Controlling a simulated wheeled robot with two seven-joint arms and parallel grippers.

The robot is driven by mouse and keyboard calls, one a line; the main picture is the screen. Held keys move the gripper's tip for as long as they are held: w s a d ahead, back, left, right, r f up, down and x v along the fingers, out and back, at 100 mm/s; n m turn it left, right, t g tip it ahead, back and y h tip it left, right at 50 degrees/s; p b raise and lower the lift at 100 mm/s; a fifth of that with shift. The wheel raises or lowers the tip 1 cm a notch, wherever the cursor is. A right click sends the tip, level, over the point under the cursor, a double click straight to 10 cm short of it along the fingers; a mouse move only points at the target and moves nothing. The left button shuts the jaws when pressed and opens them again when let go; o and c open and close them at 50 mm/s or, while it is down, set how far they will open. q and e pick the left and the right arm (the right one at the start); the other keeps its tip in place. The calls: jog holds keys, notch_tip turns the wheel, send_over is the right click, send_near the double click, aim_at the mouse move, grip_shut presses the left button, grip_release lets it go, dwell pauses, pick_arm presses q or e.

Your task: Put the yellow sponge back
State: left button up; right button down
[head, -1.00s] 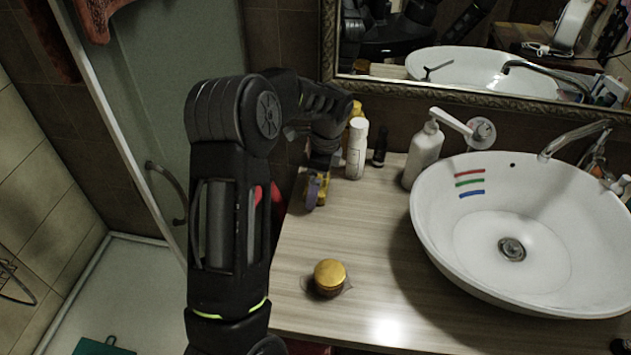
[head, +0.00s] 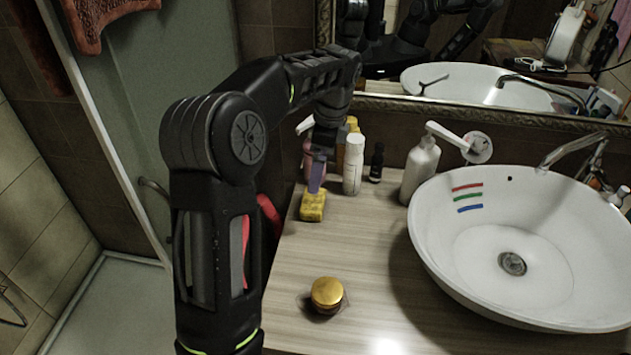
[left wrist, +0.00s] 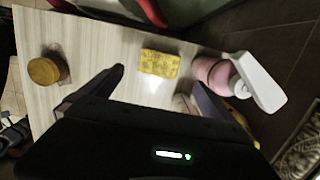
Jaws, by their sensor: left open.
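The yellow sponge (head: 313,207) lies on the wooden counter near its left back edge. In the left wrist view the sponge (left wrist: 159,64) shows between and just beyond the fingertips, with nothing gripping it. My left gripper (head: 317,180) is just above and behind the sponge in the head view, with a purple-grey finger showing there. In the left wrist view the left gripper (left wrist: 157,76) is open and empty. My right gripper is in neither view.
A pink pump bottle (left wrist: 214,74) stands close to the sponge. A white bottle (head: 353,165), a small dark bottle (head: 376,163) and a white soap dispenser (head: 421,170) stand along the back. A gold-lidded jar (head: 327,293) is in front. The basin (head: 440,250) fills the right.

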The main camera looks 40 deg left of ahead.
pick_arm(q)
jog(key=shift+r, duration=0.5)
